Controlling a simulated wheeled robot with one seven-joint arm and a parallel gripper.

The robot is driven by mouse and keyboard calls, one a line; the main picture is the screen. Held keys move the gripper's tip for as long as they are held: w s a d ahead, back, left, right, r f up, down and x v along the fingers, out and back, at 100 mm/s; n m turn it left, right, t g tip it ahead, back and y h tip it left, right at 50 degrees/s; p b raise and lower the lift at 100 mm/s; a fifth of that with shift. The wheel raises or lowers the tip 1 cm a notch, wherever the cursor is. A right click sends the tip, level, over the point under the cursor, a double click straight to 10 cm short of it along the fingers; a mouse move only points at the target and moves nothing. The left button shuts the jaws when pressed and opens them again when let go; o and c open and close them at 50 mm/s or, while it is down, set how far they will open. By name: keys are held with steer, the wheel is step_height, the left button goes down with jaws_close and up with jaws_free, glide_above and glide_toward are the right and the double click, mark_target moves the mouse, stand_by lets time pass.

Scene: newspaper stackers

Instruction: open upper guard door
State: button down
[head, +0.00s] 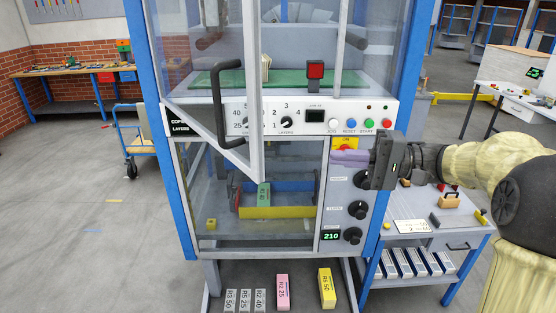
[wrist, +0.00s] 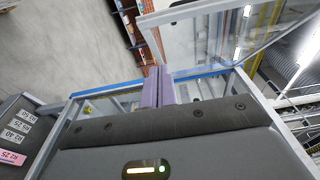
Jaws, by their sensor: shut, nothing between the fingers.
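The upper guard door (head: 206,60) is a clear panel in a pale frame on the blue-posted machine. It stands ajar, hinged on the left, its free edge swung out towards me. Its black bar handle (head: 219,110) is near the free edge. My gripper (head: 342,157) is to the right of the door, in front of the machine's right side, just below the red-and-yellow stop button (head: 345,142). Its purple fingers are shut and empty, apart from the handle. The fingers also show in the wrist view (wrist: 158,86), with a clear framed panel (wrist: 205,35) beyond them.
A control panel (head: 375,108) with dials and coloured buttons runs below the upper opening. A lower clear guard (head: 215,222) covers the bay beneath. A side table (head: 450,238) stands at the right. Open floor (head: 70,220) lies to the left.

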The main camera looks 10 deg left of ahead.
steer(key=shift+a, duration=0.1)
steer(key=s+a+p, duration=0.4)
steer(key=a, duration=0.8)
steer(key=shift+a+p, duration=0.2)
steer(key=shift+p, duration=0.2)
steer(key=shift+w, duration=0.1)
